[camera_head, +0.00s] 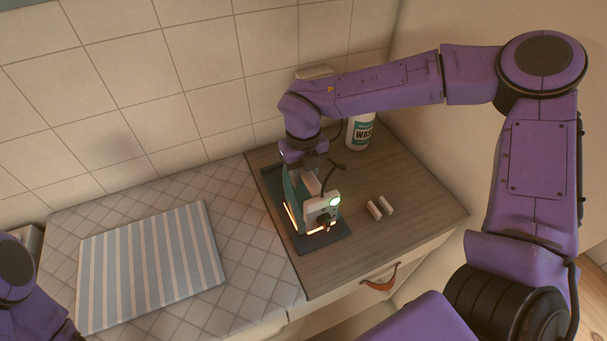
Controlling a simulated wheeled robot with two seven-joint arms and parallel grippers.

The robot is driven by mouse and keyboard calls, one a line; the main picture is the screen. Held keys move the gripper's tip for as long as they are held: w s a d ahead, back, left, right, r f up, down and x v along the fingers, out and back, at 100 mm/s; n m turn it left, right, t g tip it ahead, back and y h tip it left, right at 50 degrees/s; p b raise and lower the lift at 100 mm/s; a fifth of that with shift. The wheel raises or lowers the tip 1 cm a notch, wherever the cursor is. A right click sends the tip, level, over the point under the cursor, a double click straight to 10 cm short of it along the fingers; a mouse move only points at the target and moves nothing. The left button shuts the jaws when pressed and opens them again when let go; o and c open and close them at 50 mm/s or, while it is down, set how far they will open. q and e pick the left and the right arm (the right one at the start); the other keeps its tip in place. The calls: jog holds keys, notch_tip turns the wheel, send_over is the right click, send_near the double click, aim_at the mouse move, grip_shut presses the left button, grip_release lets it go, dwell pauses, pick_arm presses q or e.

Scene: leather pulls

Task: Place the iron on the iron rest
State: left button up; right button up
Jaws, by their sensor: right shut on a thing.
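The iron (323,207), with a white and green body, is at the middle of the view, over the dark flat iron rest (331,243) on the wooden counter. Bright orange strips show along the iron's lower edge. I cannot tell whether the iron touches the rest or hangs just above it. My right gripper (313,182) reaches down from above and is shut on the iron; its fingers are partly hidden by the iron and the wrist. My left arm shows at the lower left, but its gripper is out of view.
A striped blue and white cloth (150,262) lies on the quilted ironing surface (245,240) at left. Two small pale cylinders (380,207) lie right of the rest. A white bottle (360,132) stands behind, near the tiled wall. A leather pull (380,280) is on the drawer front.

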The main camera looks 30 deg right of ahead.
jog(key=shift+w+f, duration=0.15)
jog(key=shift+f, duration=0.2)
pick_arm(q)
jog(key=shift+f, duration=0.4)
pick_arm(e)
jog(key=shift+f, duration=0.15)
jog(key=o, duration=1.1)
jog(key=shift+r, duration=0.25)
pick_arm(q)
jog(key=shift+f+b, duration=0.65)
jog(key=shift+f, duration=0.1)
pick_arm(e)
notch_tip(320, 180, up, 12)
jog(key=shift+f, duration=0.1)
